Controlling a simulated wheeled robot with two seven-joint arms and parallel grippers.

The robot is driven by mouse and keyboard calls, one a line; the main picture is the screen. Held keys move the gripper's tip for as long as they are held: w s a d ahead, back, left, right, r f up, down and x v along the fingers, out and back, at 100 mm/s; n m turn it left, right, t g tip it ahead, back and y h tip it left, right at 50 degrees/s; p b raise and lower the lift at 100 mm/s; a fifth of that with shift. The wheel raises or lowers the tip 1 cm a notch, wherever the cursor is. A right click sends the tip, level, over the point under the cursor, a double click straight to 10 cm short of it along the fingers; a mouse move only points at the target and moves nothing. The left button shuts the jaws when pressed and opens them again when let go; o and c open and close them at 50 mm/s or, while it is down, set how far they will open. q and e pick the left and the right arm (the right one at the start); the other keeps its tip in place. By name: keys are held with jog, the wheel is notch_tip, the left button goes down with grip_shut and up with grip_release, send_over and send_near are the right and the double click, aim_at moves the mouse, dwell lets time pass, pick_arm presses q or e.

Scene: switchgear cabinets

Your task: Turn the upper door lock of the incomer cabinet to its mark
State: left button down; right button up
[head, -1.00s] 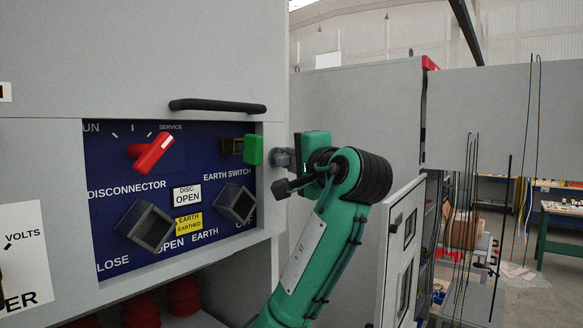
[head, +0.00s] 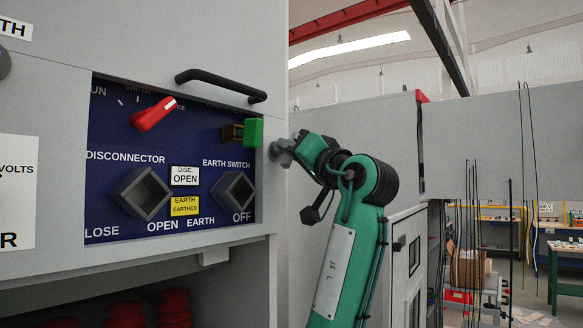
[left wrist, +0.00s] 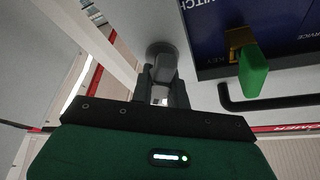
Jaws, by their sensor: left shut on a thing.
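The door lock is a grey round piece on the cabinet's right-hand upright, beside the blue panel. In the left wrist view the lock (left wrist: 161,54) shows as a grey cylinder just beyond the dark fingertips. My left gripper (head: 281,151) is at the lock and shut on it, with its green body tilted. Its fingers also show in the left wrist view (left wrist: 160,86). In the head view the fingers largely hide the lock, and I cannot make out its mark. My right gripper is not in view.
The blue panel (head: 120,232) carries a red switch handle (head: 153,114), a green key tag (head: 252,132) close left of the gripper, and two dark square sockets. A black bar handle (head: 222,84) sticks out above. An open door stands to the right.

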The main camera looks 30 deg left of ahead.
pick_arm(q)
jog(key=n+g, duration=0.1)
jog(key=n, duration=0.1)
jog(key=n+y+b, duration=0.1)
jog(key=shift+f+n+g, duration=0.2)
jog(key=shift+n+g, duration=0.2)
jog(key=shift+r+n+g+y+b, duration=0.15)
jog(key=shift+n+g+b, duration=0.4)
jog(key=shift+n, duration=0.75)
jog(key=shift+f+n+g+y+b, duration=0.1)
jog(key=shift+n+g+y+b, duration=0.1)
jog(key=shift+n+g, duration=0.85)
jog(key=shift+n, duration=0.45)
jog(key=c, duration=1.4)
grip_release()
jog(key=shift+a+r, duration=0.1)
jog(key=shift+a, duration=0.05)
jog(key=shift+o, duration=0.2)
jog(key=b+v, duration=0.4)
jog(key=v, duration=0.9)
jog(key=shift+d+b, duration=0.4)
